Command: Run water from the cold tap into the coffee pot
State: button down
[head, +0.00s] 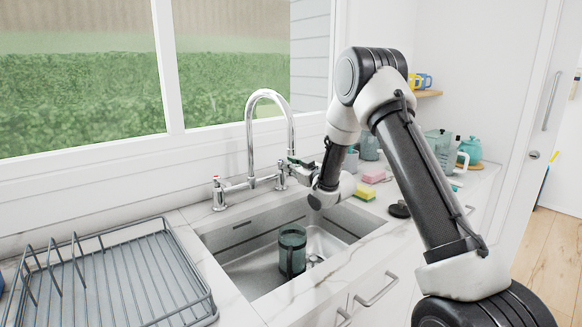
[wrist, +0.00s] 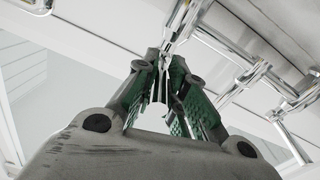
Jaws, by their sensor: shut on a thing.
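The coffee pot (head: 292,251) is a dark green, see-through cylinder standing upright in the sink (head: 236,268), apparently below the spout end. The chrome gooseneck faucet (head: 250,130) stands behind the sink; its left tap (head: 217,183) has a red mark. The right tap, the cold one (head: 281,175), is partly hidden by my gripper (head: 292,163). In the wrist view my gripper's green-padded fingers (wrist: 163,78) are shut on a chrome part of that tap (wrist: 158,95). No water stream shows below the spout.
A wire dish rack (head: 125,275) fills the counter left of the sink. Right of the sink lie a yellow-green sponge (head: 364,193), a pink sponge (head: 374,175) and a dark round item (head: 399,209). Teal pots (head: 470,149) stand at the back right. My arm crosses above the right counter.

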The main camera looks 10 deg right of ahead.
jog(key=c, duration=1.5)
grip_release()
jog(key=shift+o, duration=0.2)
jog(key=v, duration=1.2)
